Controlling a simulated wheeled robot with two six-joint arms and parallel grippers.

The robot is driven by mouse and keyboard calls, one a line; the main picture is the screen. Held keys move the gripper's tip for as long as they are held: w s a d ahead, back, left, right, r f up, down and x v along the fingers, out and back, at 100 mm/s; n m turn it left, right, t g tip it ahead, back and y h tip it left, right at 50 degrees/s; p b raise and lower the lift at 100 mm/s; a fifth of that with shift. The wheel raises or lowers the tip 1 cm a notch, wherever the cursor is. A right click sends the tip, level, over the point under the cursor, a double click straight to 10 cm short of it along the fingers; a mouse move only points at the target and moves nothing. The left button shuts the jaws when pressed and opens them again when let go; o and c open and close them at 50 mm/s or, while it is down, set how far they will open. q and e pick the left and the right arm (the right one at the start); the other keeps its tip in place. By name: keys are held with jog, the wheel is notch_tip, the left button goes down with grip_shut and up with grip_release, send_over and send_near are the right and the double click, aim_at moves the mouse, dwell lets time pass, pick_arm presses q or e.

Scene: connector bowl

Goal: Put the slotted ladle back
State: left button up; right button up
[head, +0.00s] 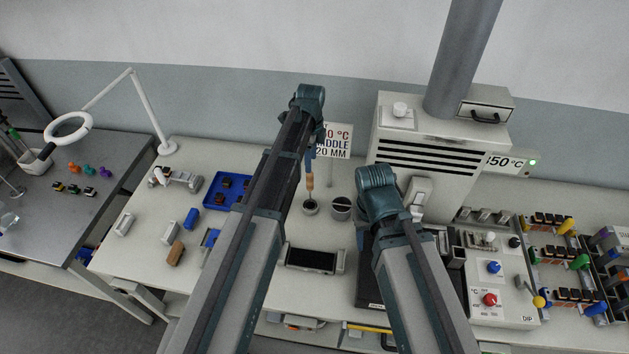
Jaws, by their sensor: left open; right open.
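My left gripper (309,160) points down at the back middle of the bench, open, around or just above the top of an upright wooden-handled tool (309,183). The tool's lower end is in or over a small round cup (311,209); I cannot tell whether it is the slotted ladle. A second round pot (341,209) with a dark inside stands to its right, with a thin grey rod slanting up from it. My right gripper (411,214) is mostly hidden behind its own wrist, in front of the grey machine; its fingers are hard to make out.
The machine (440,135) with a flue stands at the back right. A control box (500,290) with knobs and connector racks (560,255) are at the right. A dark-topped block (312,260), blue tray (226,190) and small blocks (175,252) lie on the bench.

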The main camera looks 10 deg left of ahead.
pick_arm(q)
jog(key=s+d+n, duration=0.3)
jog(key=s+n, duration=0.4)
jog(key=s, duration=0.5)
jog(key=s+d+n+y, duration=0.1)
jog(key=s+d+n, duration=0.3)
jog(key=s+n, duration=0.4)
jog(key=s, duration=0.5)
jog(key=shift+s+d, duration=0.25)
